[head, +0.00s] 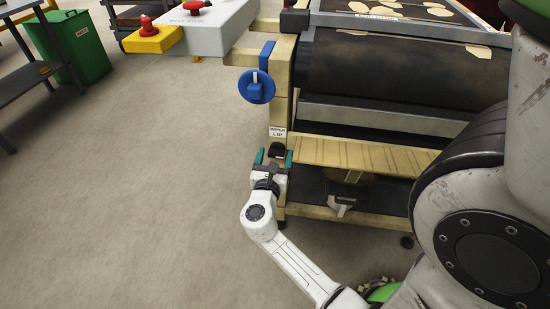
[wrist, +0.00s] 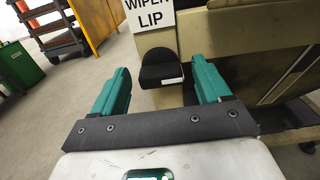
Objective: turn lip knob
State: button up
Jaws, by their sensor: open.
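The lip knob is a black rounded knob (head: 276,150) on the front post of the machine, just below a white sign reading "WIPER LIP" (head: 278,132). In the wrist view the knob (wrist: 161,69) has a small white mark on its lower right edge, and the sign (wrist: 150,14) is cut off at the top. My gripper (head: 273,158) is open, with its teal fingers on either side of the knob. In the wrist view the gripper (wrist: 160,85) shows a gap between each finger and the knob. I cannot tell how far the fingertips reach along it.
A blue handwheel (head: 256,88) sits higher on the same post. A wooden slatted ledge (head: 355,155) and a dark roller (head: 400,70) are to the right. The concrete floor at left (head: 140,190) is clear.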

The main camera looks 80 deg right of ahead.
jog(key=c, duration=1)
jog(key=shift+c, duration=0.2)
jog(key=m+b, duration=0.2)
jog(key=m, duration=0.1)
jog(key=shift+f+m, duration=0.15)
jog(key=shift+m, duration=0.25)
jog(key=m+b, duration=0.3)
jog(key=m, duration=0.2)
jog(key=shift+s+f+m, duration=0.1)
jog(key=shift+m, duration=0.2)
jog(key=m+b, duration=0.3)
jog(key=m, duration=0.1)
jog(key=shift+s+f+b, duration=0.1)
jog(key=shift+b, duration=0.3)
jog(key=shift+m+b, duration=1.4)
jog(key=shift+m, duration=0.7)
